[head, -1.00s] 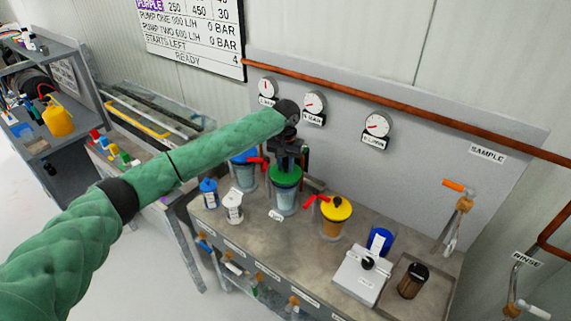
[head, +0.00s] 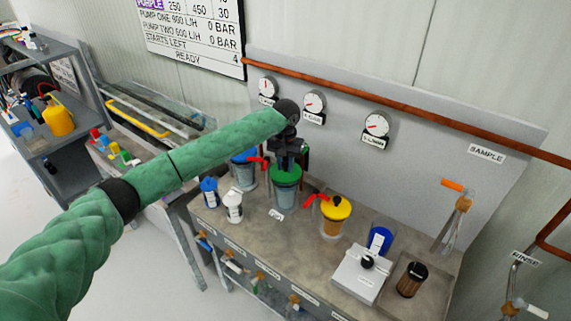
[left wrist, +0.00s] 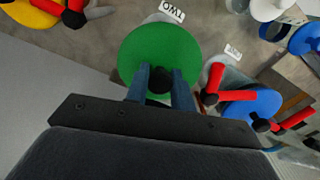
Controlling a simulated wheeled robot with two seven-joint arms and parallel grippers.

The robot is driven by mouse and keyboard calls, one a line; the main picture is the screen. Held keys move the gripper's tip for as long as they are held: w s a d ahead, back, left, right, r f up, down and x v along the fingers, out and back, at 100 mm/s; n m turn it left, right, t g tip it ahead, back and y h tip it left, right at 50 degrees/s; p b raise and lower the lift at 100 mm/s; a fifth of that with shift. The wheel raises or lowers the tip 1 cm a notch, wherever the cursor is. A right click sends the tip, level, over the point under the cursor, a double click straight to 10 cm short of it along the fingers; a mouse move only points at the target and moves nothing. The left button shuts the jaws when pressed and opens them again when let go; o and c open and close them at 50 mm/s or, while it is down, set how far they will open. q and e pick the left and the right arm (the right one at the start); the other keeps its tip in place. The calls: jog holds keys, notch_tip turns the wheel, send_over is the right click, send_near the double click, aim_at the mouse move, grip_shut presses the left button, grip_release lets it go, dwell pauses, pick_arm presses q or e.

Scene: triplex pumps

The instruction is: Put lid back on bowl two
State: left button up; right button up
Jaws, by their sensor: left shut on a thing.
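Bowl two is the clear cylinder (head: 284,197) at the middle of the bench, behind a small label. The green lid (head: 286,176) is at its top; I cannot tell whether it is fully seated. My left gripper (head: 287,160) points down from above and is shut on the lid's black knob. In the left wrist view the green lid (left wrist: 150,52) shows from above, with the knob between the fingers (left wrist: 160,82) and a "TWO" label (left wrist: 171,11) beside it. My right gripper is not in view.
A blue-lidded bowl (head: 245,170) with a red handle stands close on the left, a yellow-lidded bowl (head: 334,220) on the right. Small blue and white containers stand at the left front.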

pick_arm(q)
jog(key=shift+f+p, duration=0.15)
jog(key=shift+p, duration=1.15)
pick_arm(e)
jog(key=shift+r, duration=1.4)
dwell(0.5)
pick_arm(q)
jog(key=o, duration=1.5)
jog(key=shift+o, duration=0.2)
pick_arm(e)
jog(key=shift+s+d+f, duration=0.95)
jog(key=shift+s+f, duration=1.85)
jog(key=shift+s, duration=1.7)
pick_arm(q)
jog(key=shift+r+p, duration=1.15)
jog(key=shift+r, duration=0.1)
jog(key=shift+r+p, duration=1.1)
jog(key=shift+r, duration=0.2)
jog(key=shift+r+p, duration=0.8)
jog(key=shift+r, duration=0.15)
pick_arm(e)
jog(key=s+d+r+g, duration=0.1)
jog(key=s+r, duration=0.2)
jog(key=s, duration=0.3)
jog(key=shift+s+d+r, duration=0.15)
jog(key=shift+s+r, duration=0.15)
